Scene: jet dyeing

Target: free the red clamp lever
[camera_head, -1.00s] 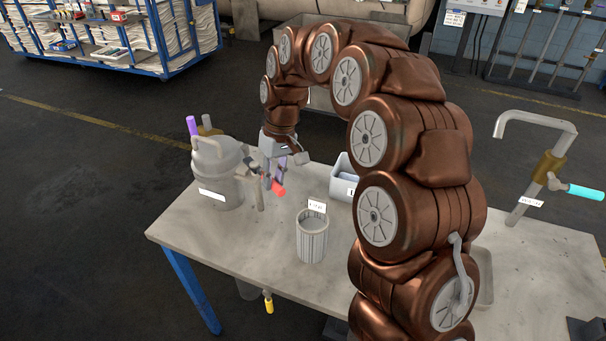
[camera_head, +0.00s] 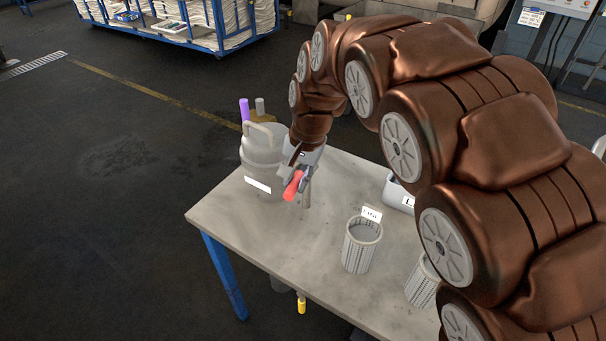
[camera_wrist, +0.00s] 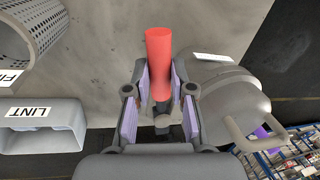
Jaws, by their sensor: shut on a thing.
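The red clamp lever (camera_head: 292,186) shows as a red handle at the front right of the grey lidded vessel (camera_head: 262,146). In the wrist view the lever (camera_wrist: 159,55) stands between the purple-padded fingers of my gripper (camera_wrist: 158,84), which is shut on it. A dark metal joint shows at the lever's lower end, partly hidden by the fingers. In the head view my gripper (camera_head: 299,180) is at the lever, beside the vessel. The vessel (camera_wrist: 222,108) is right of the gripper in the wrist view. The rest of the clamp is mostly hidden.
The table (camera_head: 300,232) also holds a slotted grey basket (camera_head: 361,247), another basket (camera_head: 424,284) and a grey bin (camera_head: 396,195), labelled LINT in the wrist view (camera_wrist: 58,122). A purple-handled part (camera_head: 244,109) stands behind the vessel. A yellow-ended part (camera_head: 301,305) hangs below the table edge.

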